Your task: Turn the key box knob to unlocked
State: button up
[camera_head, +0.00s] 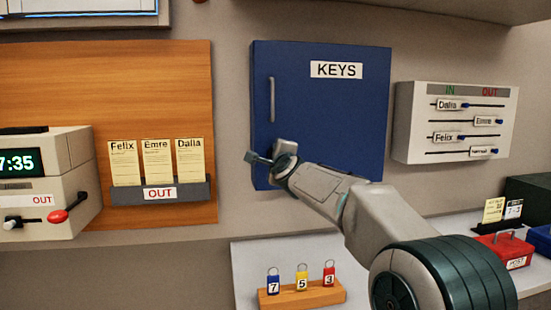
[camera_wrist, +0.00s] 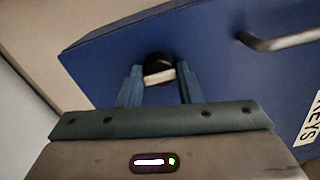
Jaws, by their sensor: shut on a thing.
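The blue key box (camera_head: 325,110) hangs on the wall with its door shut, a KEYS label and a grey upright handle (camera_head: 271,100). My gripper (camera_head: 263,160) is at the door's lower left, below the handle. In the wrist view, the round black knob (camera_wrist: 157,58) with a pale bar (camera_wrist: 159,76) across it sits between my two fingers (camera_wrist: 160,84). The fingers are shut on it. The bar lies nearly level in that view, slightly tilted. In the head view my gripper hides the knob, and no lock marks can be read.
A wooden board with an OUT card holder (camera_head: 160,191) and a clock machine (camera_head: 45,180) are to the left. An IN/OUT slider panel (camera_head: 455,122) is to the right. Tagged padlocks on a wooden block (camera_head: 302,294) stand below on the shelf.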

dwell(0.4)
jog(key=o, duration=1)
jog(key=shift+c, duration=0.2)
jog(key=b+v, duration=0.5)
jog(key=v, duration=0.8)
jog(key=shift+s, duration=0.4)
jog(key=shift+d, duration=0.1)
jog(key=s+d+f+n+g+h+p, duration=0.1)
jog(key=s+d+f+n+g+p, duration=0.4)
jog(key=s, duration=0.5)
jog(key=s+d+f+n+g+h+p, duration=0.2)
jog(key=s+d+f+n+g+p, duration=0.2)
jog(key=s+f, duration=0.5)
jog(key=s+d+f+n+g+h+p, duration=0.2)
jog(key=s+d+f+n+g+p, duration=0.3)
jog(key=s, duration=0.7)
jog(key=d+f+n, duration=0.2)
jog(key=d+n, duration=0.1)
jog(key=shift+s+d+f+g+p, duration=0.25)
jog(key=shift+d+g+p, duration=0.05)
jog(key=shift+p, duration=0.05)
